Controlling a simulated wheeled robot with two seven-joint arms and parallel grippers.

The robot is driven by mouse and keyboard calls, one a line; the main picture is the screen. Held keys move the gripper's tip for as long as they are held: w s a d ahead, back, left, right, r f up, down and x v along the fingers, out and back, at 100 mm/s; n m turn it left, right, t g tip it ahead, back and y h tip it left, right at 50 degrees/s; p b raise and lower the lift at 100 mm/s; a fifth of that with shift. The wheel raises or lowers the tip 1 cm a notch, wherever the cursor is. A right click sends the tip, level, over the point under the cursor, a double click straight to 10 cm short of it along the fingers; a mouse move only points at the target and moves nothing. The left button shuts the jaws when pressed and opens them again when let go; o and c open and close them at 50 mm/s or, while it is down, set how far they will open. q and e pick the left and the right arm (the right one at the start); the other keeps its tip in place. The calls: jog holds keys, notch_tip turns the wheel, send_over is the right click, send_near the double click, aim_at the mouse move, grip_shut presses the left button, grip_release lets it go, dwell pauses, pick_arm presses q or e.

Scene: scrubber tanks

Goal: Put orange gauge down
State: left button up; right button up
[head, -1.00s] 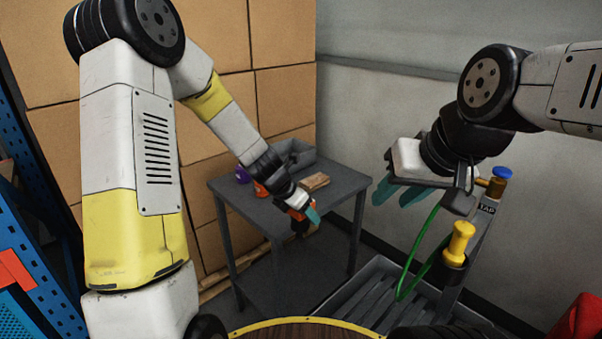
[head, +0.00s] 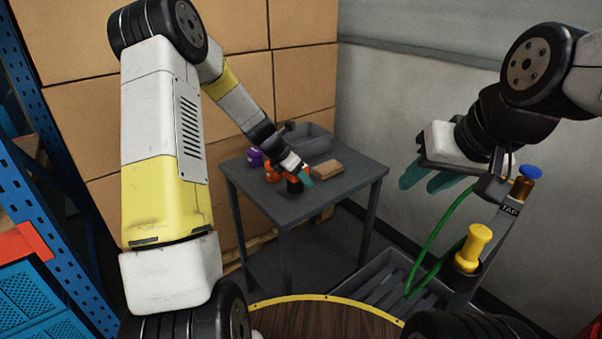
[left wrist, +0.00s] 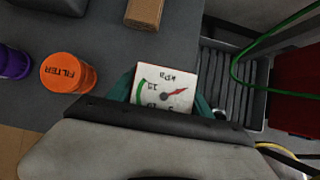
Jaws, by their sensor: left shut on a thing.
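My left gripper (head: 307,181) is over the grey table (head: 283,210). It is shut on the orange gauge (head: 293,186), which is partly hidden by the gripper in the head view. In the left wrist view the white gauge face (left wrist: 165,88), with a red needle, green arc and "kPa", sits between the teal fingers of my left gripper (left wrist: 163,98). I cannot tell whether the gauge touches the tabletop. My right gripper (head: 420,186) hangs to the right, away from the table, with its teal fingers apart and nothing visible between them.
An orange filter (left wrist: 67,73) and a purple container (head: 254,157) stand on the table left of the gauge. A brown block (head: 328,174) and a grey bin (head: 312,143) are behind. Bare tabletop lies in front.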

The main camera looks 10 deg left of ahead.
pick_arm(q)
jog(key=shift+w+a+f, duration=0.15)
jog(key=shift+w+a, duration=0.9)
notch_tip(320, 180, down, 4)
jog(key=shift+r, duration=0.25)
jog(key=o, duration=1.6)
jog(key=shift+f, duration=0.1)
jog(key=shift+c, duration=0.2)
